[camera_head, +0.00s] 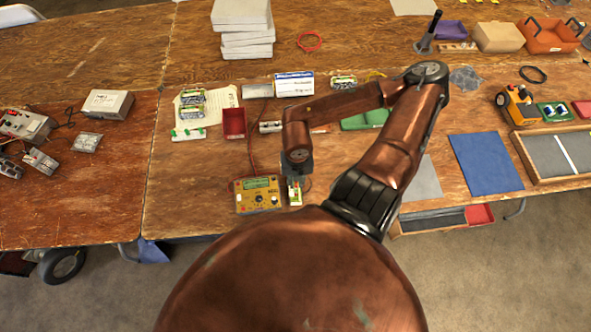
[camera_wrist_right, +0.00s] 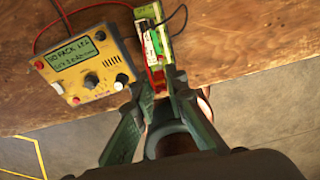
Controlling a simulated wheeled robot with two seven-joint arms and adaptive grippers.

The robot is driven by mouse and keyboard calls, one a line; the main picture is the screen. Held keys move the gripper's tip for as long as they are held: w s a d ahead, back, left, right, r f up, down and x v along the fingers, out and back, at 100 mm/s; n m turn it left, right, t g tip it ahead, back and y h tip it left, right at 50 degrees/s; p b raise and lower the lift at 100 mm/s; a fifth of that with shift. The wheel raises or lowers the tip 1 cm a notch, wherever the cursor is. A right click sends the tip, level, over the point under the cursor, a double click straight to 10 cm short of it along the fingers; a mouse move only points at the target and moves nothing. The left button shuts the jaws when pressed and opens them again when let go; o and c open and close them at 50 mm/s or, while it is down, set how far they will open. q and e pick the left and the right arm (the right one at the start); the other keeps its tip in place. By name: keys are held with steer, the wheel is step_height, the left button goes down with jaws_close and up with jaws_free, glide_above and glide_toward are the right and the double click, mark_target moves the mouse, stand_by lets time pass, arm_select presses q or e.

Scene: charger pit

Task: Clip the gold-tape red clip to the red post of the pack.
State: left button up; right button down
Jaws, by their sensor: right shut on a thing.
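The yellow charger (camera_head: 258,195) with a small green display stands at the front edge of the wooden table, and it also shows in the right wrist view (camera_wrist_right: 85,60). The green-and-white pack (camera_head: 294,195) stands just right of it, and it lies ahead of my fingertips in the right wrist view (camera_wrist_right: 150,30). My right gripper (camera_wrist_right: 160,85) is shut on the red clip (camera_wrist_right: 157,80), at the pack's near end. The clip's gold tape and the pack's red post cannot be made out. Whether clip and post touch cannot be told. My left gripper is not in view.
A red lead (camera_wrist_right: 75,18) and a black lead (camera_wrist_right: 178,15) run near the pack. A red bin (camera_head: 233,123) and battery packs (camera_head: 191,104) stand farther back. A blue mat (camera_head: 485,163) lies to the right. The table's front edge is close to the charger.

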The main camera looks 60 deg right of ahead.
mark_target(296, 188)
steer(key=shift+f+b, duration=1.65)
steer(key=shift+f, duration=0.7)
steer(key=shift+f, duration=0.2)
stand_by(0.4)
steer(key=c, duration=1.8)
jaws_free()
steer(key=shift+c, duration=0.2)
steer(key=shift+o, duration=0.9)
steer(key=shift+r, duration=0.15)
steer(key=shift+r+p, duration=2.85)
steer(key=shift+r, duration=0.8)
